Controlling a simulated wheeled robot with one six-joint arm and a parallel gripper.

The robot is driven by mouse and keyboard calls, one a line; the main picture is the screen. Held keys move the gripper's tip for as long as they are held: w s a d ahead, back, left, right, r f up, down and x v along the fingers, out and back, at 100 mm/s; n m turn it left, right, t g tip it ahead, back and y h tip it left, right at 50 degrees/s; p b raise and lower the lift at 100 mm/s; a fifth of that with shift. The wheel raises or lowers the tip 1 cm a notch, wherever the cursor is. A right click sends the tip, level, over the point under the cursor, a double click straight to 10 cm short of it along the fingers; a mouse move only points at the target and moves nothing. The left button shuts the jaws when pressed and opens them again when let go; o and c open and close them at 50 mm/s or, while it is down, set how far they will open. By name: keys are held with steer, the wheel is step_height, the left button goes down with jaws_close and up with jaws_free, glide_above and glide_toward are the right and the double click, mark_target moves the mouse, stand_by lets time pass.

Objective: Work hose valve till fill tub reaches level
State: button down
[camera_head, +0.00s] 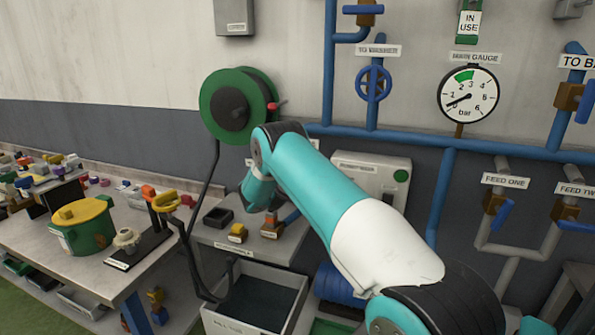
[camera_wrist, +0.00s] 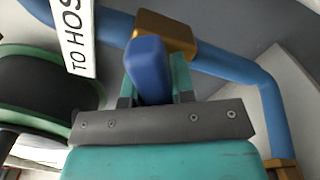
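The hose valve shows in the wrist view as a brass body (camera_wrist: 166,36) on a blue pipe, with a blue lever (camera_wrist: 149,72) beside a "TO HOSE" sign (camera_wrist: 78,35). My gripper (camera_wrist: 155,88) has a finger on each side of the lever; whether both press on it is unclear. In the head view my arm hides the valve and my fingertips. The grey fill tub (camera_head: 303,298) stands on the floor at lower centre. Its inside looks dark blue-grey; I cannot make out a level. A black hose (camera_head: 183,237) runs from the green reel (camera_head: 221,106) down to the tub.
The gauge (camera_head: 468,95) needle points low, near 0 to 1 bar. A blue handwheel (camera_head: 372,84) and levers for feed one (camera_head: 501,215) and feed two (camera_head: 577,225) line the wall. A bench (camera_head: 50,243) with a green pot (camera_head: 84,228) stands left.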

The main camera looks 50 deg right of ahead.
steer(key=shift+f+b, duration=0.15)
steer(key=shift+b, duration=0.25)
steer(key=m+b, duration=0.1)
steer(key=b, duration=0.1)
steer(key=m+b, duration=0.1)
steer(key=b, duration=0.1)
steer(key=shift+f+m, duration=0.2)
steer(key=shift+m, duration=0.1)
steer(key=m+b, duration=0.2)
steer(key=shift+b, duration=0.35)
steer(key=shift+r+m+b, duration=0.15)
steer(key=shift+m+b, duration=0.55)
steer(key=shift+b, duration=0.3)
steer(key=shift+r, duration=0.1)
steer(key=c, duration=1)
jaws_free()
steer(key=shift+o, duration=0.2)
